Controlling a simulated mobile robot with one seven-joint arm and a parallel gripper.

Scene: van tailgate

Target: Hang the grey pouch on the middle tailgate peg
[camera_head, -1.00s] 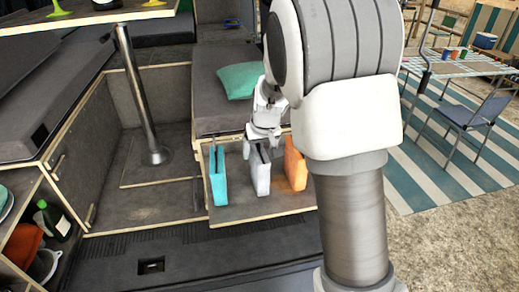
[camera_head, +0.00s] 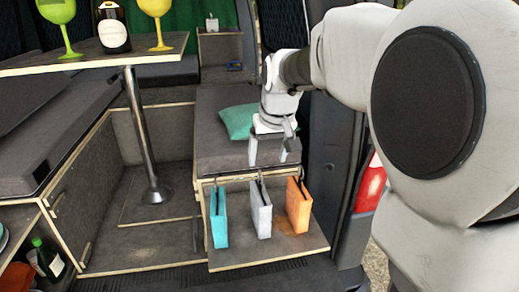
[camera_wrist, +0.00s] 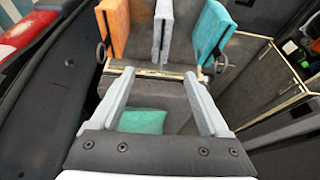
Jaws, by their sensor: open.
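The grey pouch (camera_head: 261,208) hangs upright on the tailgate front (camera_head: 232,259), between the turquoise pouch (camera_head: 219,217) and the orange pouch (camera_head: 299,206). A thin dark peg (camera_head: 260,177) shows at its top edge; the exact seating of the loop is too small to tell. My gripper (camera_head: 267,163) is open and empty, just above the grey pouch and apart from it. In the wrist view, the open fingers of my gripper (camera_wrist: 158,76) stand wide apart, with the grey pouch (camera_wrist: 162,32) beyond them at the top, between the orange (camera_wrist: 116,28) and turquoise (camera_wrist: 211,30) ones.
A grey cushioned bench (camera_head: 215,150) with a green pillow (camera_head: 237,121) lies behind the gripper. A table (camera_head: 150,50) with two goblets and a bottle stands at left on a metal post (camera_head: 142,140). A red tail light (camera_head: 371,185) is at right. The floor left of the pouches is clear.

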